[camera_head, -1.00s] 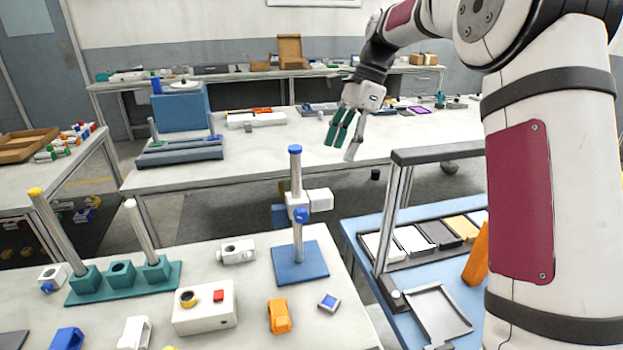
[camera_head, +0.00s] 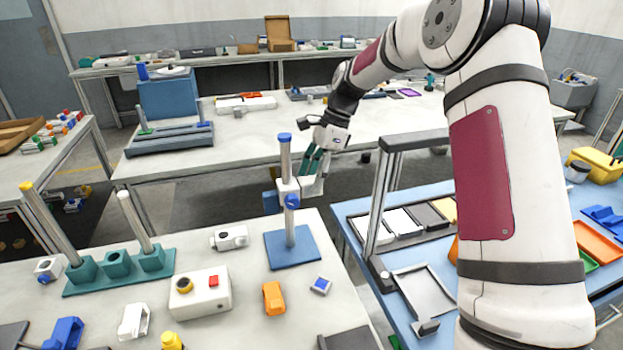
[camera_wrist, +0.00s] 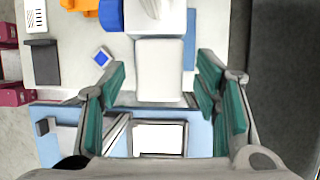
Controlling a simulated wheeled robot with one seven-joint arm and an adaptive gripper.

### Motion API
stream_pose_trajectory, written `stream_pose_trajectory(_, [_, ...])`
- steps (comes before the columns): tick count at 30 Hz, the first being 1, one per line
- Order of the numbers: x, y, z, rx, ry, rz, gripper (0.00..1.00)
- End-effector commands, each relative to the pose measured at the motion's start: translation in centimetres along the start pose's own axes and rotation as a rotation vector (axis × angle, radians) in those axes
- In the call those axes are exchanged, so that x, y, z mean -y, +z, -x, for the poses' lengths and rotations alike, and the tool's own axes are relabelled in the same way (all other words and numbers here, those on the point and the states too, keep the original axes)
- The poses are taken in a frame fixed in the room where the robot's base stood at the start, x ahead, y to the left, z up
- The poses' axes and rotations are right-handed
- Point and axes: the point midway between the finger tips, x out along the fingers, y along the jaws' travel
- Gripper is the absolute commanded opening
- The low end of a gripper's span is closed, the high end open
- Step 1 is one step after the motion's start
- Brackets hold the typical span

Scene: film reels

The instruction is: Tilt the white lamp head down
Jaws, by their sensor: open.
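The white lamp head (camera_head: 311,187) juts out to the right of a white clamp on an upright metal post (camera_head: 286,160) with a blue cap and blue base plate (camera_head: 291,247). It looks about level. A blue knob (camera_head: 292,202) sits on the clamp's front. My gripper (camera_head: 315,163) is at the lamp head, and its fingers partly overlap it in the head view. In the wrist view the lamp head (camera_wrist: 160,70) lies between the open fingers of my gripper (camera_wrist: 162,75), with a gap on each side. I cannot tell the exact height difference.
A white box with a red button (camera_head: 200,294), an orange part (camera_head: 273,298) and a small blue-and-white block (camera_head: 320,286) lie near the post. A grey frame (camera_head: 380,200) stands on the blue table to the right. Floor shows beyond the table's far edge.

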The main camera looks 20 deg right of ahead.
Motion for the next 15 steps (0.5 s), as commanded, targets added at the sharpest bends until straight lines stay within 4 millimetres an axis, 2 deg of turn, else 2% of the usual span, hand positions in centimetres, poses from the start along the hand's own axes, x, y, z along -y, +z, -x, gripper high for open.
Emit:
stream_pose_trajectory(6, [-0.06, -0.02, -1.33, 0.0, 0.002, 0.0, 0.57])
stream_pose_trajectory(14, [-0.03, -0.01, -1.39, 0.0, 0.001, 0.0, 0.57])
stream_pose_trajectory(15, [-0.03, -0.01, -1.38, 0.0, 0.001, 0.001, 0.48])
